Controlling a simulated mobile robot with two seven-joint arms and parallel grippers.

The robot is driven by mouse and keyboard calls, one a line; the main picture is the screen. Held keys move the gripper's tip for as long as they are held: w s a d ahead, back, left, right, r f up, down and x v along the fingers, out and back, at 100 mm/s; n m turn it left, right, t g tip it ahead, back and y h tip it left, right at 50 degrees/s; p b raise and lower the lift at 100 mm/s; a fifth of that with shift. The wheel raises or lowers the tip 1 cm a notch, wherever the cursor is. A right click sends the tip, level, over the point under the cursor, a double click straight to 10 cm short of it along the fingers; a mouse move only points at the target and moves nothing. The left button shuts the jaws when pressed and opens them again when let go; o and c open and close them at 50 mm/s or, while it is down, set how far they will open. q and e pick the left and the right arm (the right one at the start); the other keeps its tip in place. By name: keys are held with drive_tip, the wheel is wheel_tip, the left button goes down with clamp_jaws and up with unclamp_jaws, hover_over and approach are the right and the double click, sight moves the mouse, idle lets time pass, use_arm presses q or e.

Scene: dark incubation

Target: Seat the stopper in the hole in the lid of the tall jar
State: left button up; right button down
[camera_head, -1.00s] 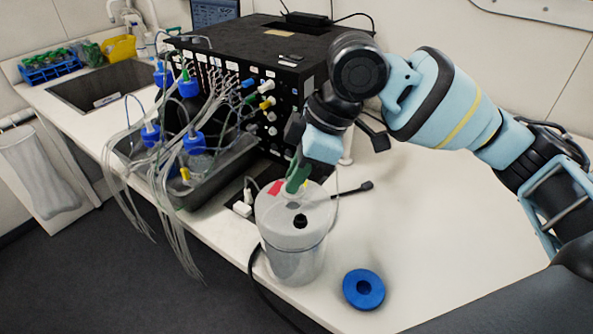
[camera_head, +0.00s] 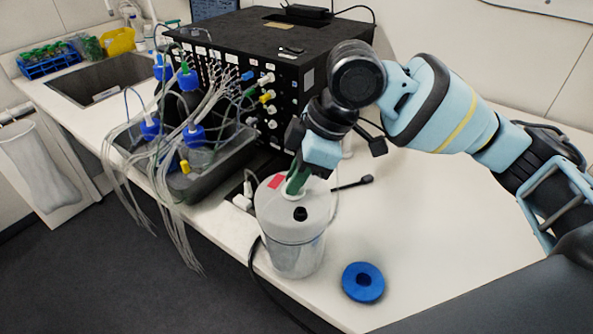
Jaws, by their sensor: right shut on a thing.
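The tall jar (camera_head: 296,258) stands on the bench, a pale cylinder with a whitish lid (camera_head: 318,205). A dark round spot, which looks like the hole (camera_head: 300,214), is in the near part of the lid. My right gripper (camera_head: 294,186) comes down from the upper right, its green fingers over the far part of the lid, behind the dark spot. It is shut on a small pale thing, probably the stopper (camera_head: 292,194), mostly hidden by the fingers. I cannot tell whether that thing touches the lid. My left gripper is not in view.
A blue ring (camera_head: 363,283) lies on the bench right of the jar. A black instrument box (camera_head: 265,45) stands behind. A grey tray (camera_head: 225,165) with blue-capped bottles and loose tubes is at left. A black cable hangs by the jar. The bench at right is clear.

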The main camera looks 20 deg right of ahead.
drive_tip(key=shift+f, duration=0.3)
drive_tip(key=c, duration=1.3)
unclamp_jaws()
drive_tip(key=v, duration=0.7)
drive_tip(key=shift+s+d+r, duration=0.1)
drive_tip(key=shift+d+r, duration=0.05)
drive_tip(key=shift+r, duration=0.2)
drive_tip(key=shift+f, duration=0.1)
